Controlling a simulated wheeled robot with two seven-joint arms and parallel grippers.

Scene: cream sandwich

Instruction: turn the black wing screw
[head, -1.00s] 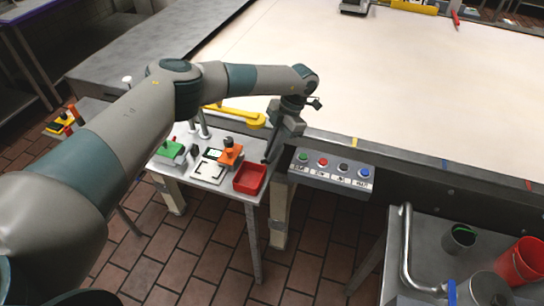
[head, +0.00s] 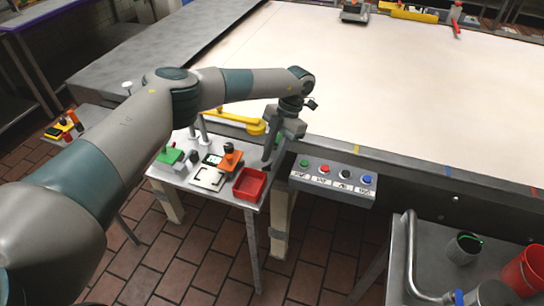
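A small side table (head: 233,195) holds an orange block (head: 231,161) with a black knob (head: 229,148) on top. A small dark piece (head: 194,156) stands left of it, beside a green block (head: 171,155). I cannot tell which black part is the wing screw. My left gripper (head: 271,160) hangs fingers down over the right rear of the side table, right of the orange block and apart from it. Its two fingers show a gap with nothing seen between them. My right gripper is not in view.
A red tray (head: 250,184) sits at the side table's front right. A button box (head: 333,181) is on the conveyor's edge. A yellow handle (head: 240,121) lies behind the table. The wide pale conveyor (head: 390,90) is mostly clear. A red bucket (head: 526,271) stands lower right.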

